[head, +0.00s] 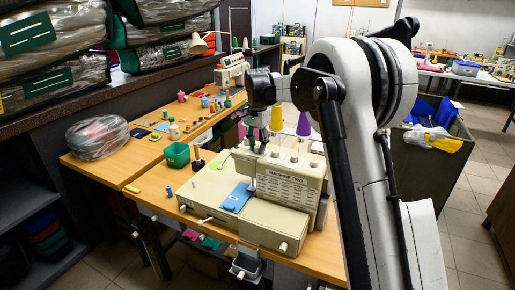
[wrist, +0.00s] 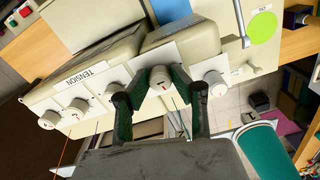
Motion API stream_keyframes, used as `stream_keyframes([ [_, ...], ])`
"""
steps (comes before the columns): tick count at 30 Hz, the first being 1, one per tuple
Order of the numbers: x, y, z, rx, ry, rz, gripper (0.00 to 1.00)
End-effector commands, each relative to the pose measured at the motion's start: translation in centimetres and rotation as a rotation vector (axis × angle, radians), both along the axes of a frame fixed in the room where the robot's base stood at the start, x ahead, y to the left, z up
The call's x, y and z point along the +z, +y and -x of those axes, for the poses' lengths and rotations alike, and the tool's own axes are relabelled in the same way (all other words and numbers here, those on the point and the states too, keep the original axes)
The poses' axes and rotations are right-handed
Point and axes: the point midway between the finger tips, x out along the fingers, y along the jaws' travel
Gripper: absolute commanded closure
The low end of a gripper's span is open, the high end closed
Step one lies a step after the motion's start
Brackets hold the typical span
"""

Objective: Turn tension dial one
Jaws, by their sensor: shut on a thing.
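A cream sewing machine (head: 262,213) labelled "MACHINE TWO" stands on the wooden table. In the wrist view, its panel carries a "TENSION" label (wrist: 87,77) and a row of round white dials on square plates. My gripper (wrist: 160,76) has its two green-and-black fingers on either side of one dial (wrist: 161,84), shut on it. Another dial (wrist: 215,83) sits to the right of the fingers, and a dial (wrist: 113,89) sits to the left, with more beyond it. In the head view, my gripper (head: 257,144) is at the machine's top; the held dial is hidden there.
Purple (head: 303,124) and yellow (head: 276,117) thread cones stand close behind my gripper. A blue cloth (head: 236,197) lies on the machine bed.

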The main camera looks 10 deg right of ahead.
Motion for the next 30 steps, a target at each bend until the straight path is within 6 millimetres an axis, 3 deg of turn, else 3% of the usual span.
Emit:
stream_keyframes([
  [12, 0.03, 0.00, -0.05, -0.173, -0.001, 0.000, 1.00],
  [28, 0.07, 0.01, -0.06, -0.194, -0.001, 0.000, 1.00],
  [29, 0.07, 0.01, -0.06, -0.194, -0.001, 0.000, 0.74],
  [30, 0.07, 0.01, -0.06, -0.194, -0.001, 0.000, 0.69],
])
